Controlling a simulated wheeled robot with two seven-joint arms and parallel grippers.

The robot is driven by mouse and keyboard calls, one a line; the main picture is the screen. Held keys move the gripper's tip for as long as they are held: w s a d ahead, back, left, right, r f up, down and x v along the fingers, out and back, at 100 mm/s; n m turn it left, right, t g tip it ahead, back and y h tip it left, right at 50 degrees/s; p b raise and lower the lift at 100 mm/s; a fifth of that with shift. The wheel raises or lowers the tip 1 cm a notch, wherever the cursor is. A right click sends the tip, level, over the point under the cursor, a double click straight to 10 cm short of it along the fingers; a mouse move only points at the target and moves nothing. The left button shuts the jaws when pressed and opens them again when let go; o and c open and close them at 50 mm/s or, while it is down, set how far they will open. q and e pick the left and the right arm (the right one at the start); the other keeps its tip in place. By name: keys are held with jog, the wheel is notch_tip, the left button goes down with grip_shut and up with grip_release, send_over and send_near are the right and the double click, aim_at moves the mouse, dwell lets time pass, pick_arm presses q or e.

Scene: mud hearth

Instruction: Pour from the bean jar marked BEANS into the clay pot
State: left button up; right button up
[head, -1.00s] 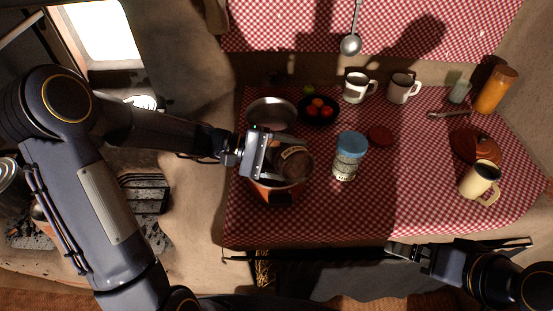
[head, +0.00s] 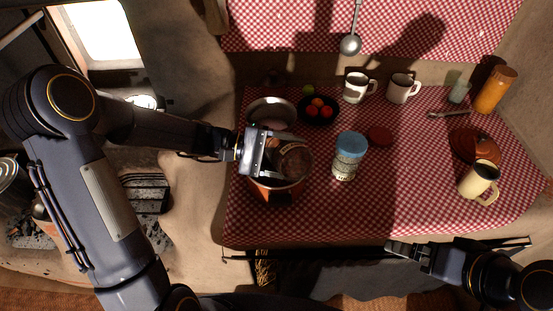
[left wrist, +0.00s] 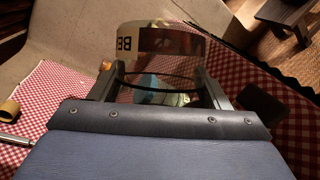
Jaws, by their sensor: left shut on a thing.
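The bean jar (head: 293,160), a clear jar with dark contents, is tilted over the clay pot (head: 278,194). Its label shows the letters "BE" in the left wrist view (left wrist: 150,40). My left gripper (head: 268,155) is shut on the jar, directly above the pot. The orange-brown clay pot stands at the left of the checked table and is partly hidden by the jar and gripper. I cannot make out beans falling. My right gripper (head: 398,248) is low at the table's front edge, away from the jar; its finger gap is unclear.
A blue-lidded jar (head: 348,155) stands right of the pot. A metal pan (head: 270,112) and a dark fruit bowl (head: 318,121) are behind it. Mugs (head: 357,88), a cream jug (head: 479,178) and a lidded brown dish (head: 468,147) stand farther right. The front middle of the table is clear.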

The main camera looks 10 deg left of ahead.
pick_arm(q)
jog(key=shift+w+a+r+n+h+p, duration=0.4)
jog(key=shift+w+r+n+h+p, duration=0.2)
jog(key=shift+n, duration=0.3)
dwell(1.8)
